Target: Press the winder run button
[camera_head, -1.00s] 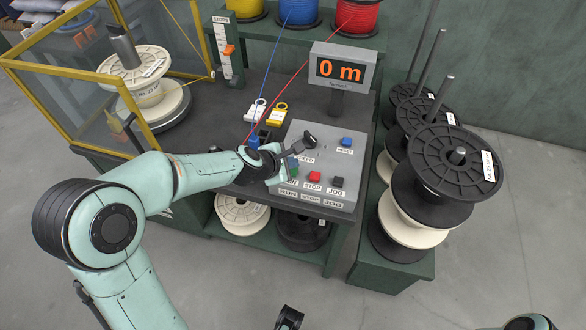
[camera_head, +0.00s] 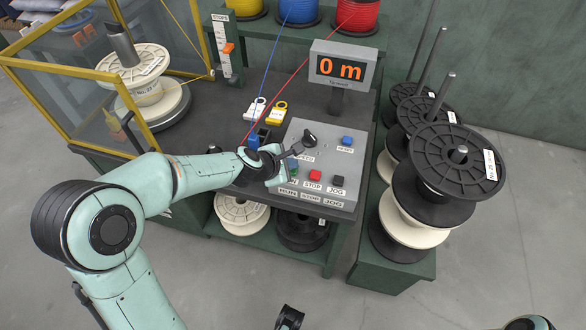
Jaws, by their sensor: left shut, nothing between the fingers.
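The control console (camera_head: 343,164) stands on the bench with a row of buttons along its front. The green run button (camera_head: 293,170) is at the left end of that row, partly covered by my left gripper, and its label is partly hidden. My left gripper (camera_head: 297,150) is shut and empty, its fingertips over the console's left part between the run button and the black speed knob (camera_head: 310,138). I cannot tell whether it touches anything. The length display (camera_head: 343,68) reads 0 m. A dark part at the bottom edge may be my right gripper (camera_head: 290,318); its fingers are not clear.
The red stop button (camera_head: 314,175) and black jog button (camera_head: 338,181) sit right of the run button. A blue reset button (camera_head: 347,141) is farther back. A yellow-framed guard (camera_head: 100,60) encloses a spool at left. Stacked spools (camera_head: 459,160) stand at right.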

